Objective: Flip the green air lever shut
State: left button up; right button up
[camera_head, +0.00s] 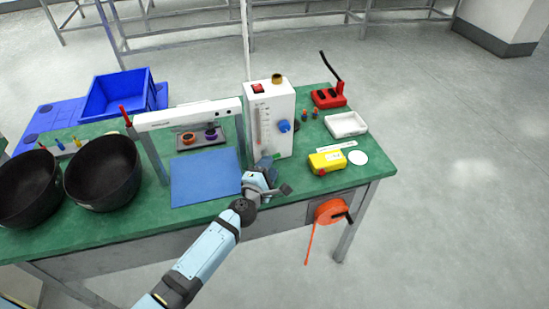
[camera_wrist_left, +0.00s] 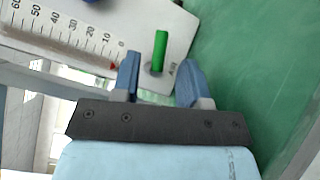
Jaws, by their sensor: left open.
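The green air lever (camera_wrist_left: 160,50) is on the face of a white panel with a printed scale, beside a small "AIR" label. In the left wrist view it points up, away from my gripper, from a round pivot. The panel belongs to the white flowmeter box (camera_head: 284,112) on the bench, which has a blue knob (camera_head: 284,126). My left gripper (camera_wrist_left: 159,76) is open, with one blue finger on each side of the lever's pivot end. A gap shows on both sides of the lever. In the head view my left gripper (camera_head: 264,176) is low in front of the box and largely hides the lever.
A blue mat (camera_head: 205,178) and a white gantry frame (camera_head: 188,116) stand left of the box. A yellow meter (camera_head: 326,161), a white tray (camera_head: 346,124) and a red device (camera_head: 328,98) are to the right. An orange reel (camera_head: 328,211) hangs at the bench front.

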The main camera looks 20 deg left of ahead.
pick_arm(q)
jog(key=shift+w+d, duration=0.2)
jog(key=shift+w, duration=2.1)
grip_shut()
